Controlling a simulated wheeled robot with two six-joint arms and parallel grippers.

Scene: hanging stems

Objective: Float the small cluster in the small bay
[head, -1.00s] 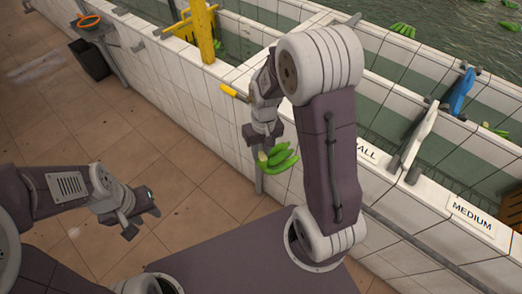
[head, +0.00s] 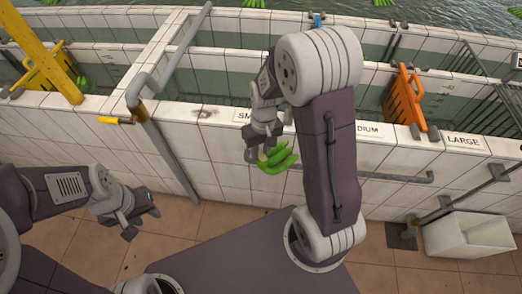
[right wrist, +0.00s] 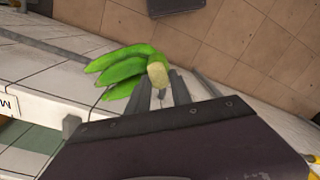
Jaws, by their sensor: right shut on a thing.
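My right gripper (head: 256,152) is shut on the stem end of a small green banana cluster (head: 278,161), held in front of the tiled wall, outside the bays. In the right wrist view the cluster (right wrist: 122,70) hangs from its pale cut crown between the fingers (right wrist: 167,92). The small bay (head: 225,82) lies behind the wall; its label (head: 243,116) shows only "SM", the rest covered by my right arm. My left gripper (head: 142,222) is open and empty, low at the left over the floor.
The tiled wall (head: 225,140) carries pipes and a yellow-handled valve (head: 115,120). An orange gate (head: 405,98) stands by the MEDIUM label (head: 372,130); the LARGE label (head: 463,141) is further right. A yellow post (head: 50,58) is at the left, a white basin (head: 468,235) at the right.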

